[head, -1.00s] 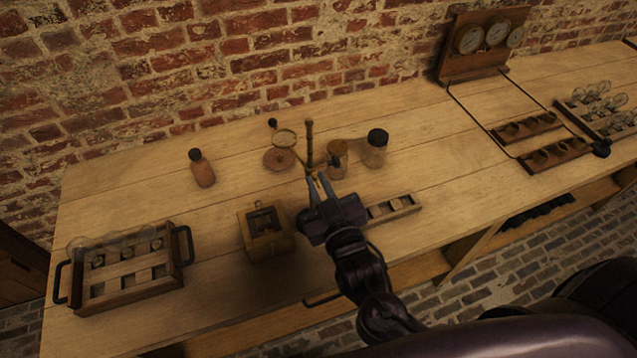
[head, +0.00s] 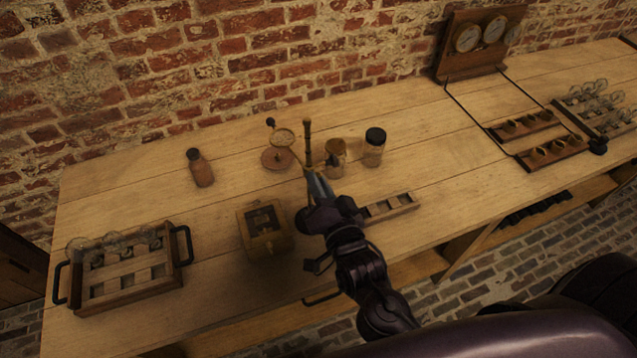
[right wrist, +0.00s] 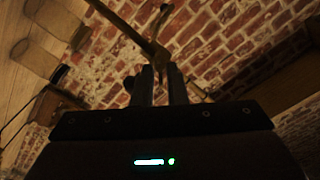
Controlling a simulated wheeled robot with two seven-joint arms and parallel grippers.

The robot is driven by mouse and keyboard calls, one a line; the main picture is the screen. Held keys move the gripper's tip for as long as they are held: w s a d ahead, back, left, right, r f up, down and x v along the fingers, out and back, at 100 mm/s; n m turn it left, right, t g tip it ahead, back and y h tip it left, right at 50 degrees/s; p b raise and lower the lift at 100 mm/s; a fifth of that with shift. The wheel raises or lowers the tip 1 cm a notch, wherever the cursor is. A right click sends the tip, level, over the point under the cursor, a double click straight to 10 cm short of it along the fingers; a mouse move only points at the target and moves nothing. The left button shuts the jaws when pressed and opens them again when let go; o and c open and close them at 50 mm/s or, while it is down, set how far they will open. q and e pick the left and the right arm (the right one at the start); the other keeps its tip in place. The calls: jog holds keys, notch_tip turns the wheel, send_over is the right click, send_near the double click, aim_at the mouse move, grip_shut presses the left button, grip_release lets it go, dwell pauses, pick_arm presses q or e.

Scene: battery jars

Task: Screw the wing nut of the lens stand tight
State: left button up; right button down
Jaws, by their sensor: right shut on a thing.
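The lens stand has a round red-brown base (head: 278,160) and a round lens (head: 284,137), with a small black knob (head: 270,122) by the lens. A tall brass post (head: 307,140) rises just right of the lens; I cannot tell how it joins the stand. My right gripper (head: 312,178) is at the foot of this post, in front of the stand. In the right wrist view, the gripper (right wrist: 159,75) is shut at the crossing of brass-coloured bars (right wrist: 128,30). The wing nut is too small and dark to make out between the fingertips. My left gripper is out of view.
A brown bottle (head: 201,168) stands to the left. A cork-coloured jar (head: 335,158) and a black-lidded jar (head: 374,147) stand close on the right. A wooden box (head: 264,230) and a slotted rack (head: 390,206) flank my right arm. A handled tray (head: 130,288) is far left.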

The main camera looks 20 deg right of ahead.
jog(key=shift+d+f+m, duration=0.1)
jog(key=shift+m, duration=2.4)
jog(key=shift+f+m, duration=0.1)
jog(key=shift+m, duration=2.4)
jog(key=c, duration=1.5)
grip_release()
jog(key=shift+s, duration=0.1)
jog(key=s+b, duration=0.2)
jog(key=s, duration=0.5)
jog(key=shift+s+d, duration=0.15)
jog(key=shift+s, duration=0.2)
